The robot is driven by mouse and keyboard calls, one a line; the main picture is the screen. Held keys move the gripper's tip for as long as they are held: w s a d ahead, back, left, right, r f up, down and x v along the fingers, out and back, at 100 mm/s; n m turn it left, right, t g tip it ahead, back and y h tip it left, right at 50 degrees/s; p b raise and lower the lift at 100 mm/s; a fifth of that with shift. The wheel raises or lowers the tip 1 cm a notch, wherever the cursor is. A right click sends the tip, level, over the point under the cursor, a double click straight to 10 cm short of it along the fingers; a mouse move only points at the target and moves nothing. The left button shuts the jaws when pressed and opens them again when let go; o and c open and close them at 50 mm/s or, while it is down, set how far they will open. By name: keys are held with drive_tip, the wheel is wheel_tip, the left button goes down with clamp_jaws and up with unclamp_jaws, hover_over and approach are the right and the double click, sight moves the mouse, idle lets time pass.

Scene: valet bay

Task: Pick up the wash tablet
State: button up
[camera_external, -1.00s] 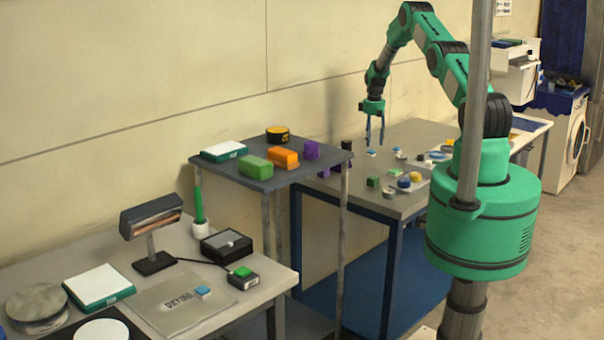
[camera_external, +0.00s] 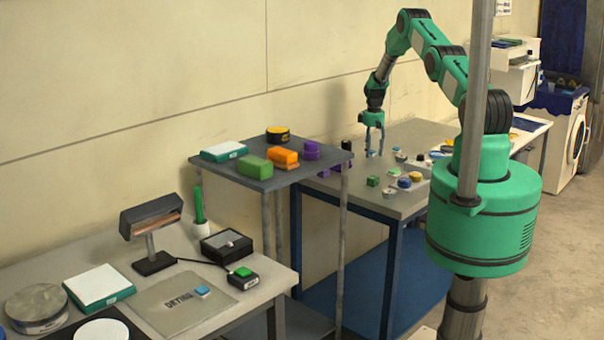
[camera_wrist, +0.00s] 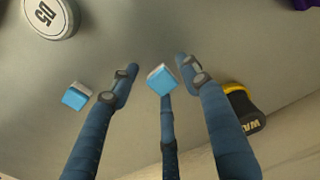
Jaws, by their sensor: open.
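A small block-shaped tablet (camera_wrist: 162,79), light blue with a white face, lies on the grey table top, in the gap between my fingertips in the wrist view. My gripper (camera_wrist: 155,68) is open, with blue fingers on both sides of this tablet and a third finger below it in the picture. No clear contact shows. A second similar blue and white tablet (camera_wrist: 76,96) lies to the left, outside my fingers. In the external view my gripper (camera_external: 375,150) points down low over the far table, and its fingers partly hide the tablet there.
Several small items stand to the right on the far table (camera_external: 404,205). A higher grey stand (camera_external: 253,172) with coloured blocks is on the left.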

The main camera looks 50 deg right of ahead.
sight(372, 151)
drive_tip(key=c, duration=0.9)
drive_tip(key=shift+r, duration=0.2)
drive_tip(key=shift+r, duration=0.7)
drive_tip(key=shift+r+b, duration=0.45)
drive_tip(key=shift+r, duration=0.5)
drive_tip(key=s+a, duration=0.3)
drive_tip(key=s, duration=0.1)
drive_tip(key=s+a+r+b, duration=0.1)
drive_tip(key=s+a, duration=0.1)
drive_tip(key=s, duration=0.3)
drive_tip(key=s+a+b, duration=0.1)
drive_tip(key=s+a, duration=0.2)
drive_tip(key=s, duration=0.1)
drive_tip(key=shift+s+a+r, duration=0.15)
drive_tip(key=shift+s+a, duration=0.1)
drive_tip(key=shift+a, duration=0.05)
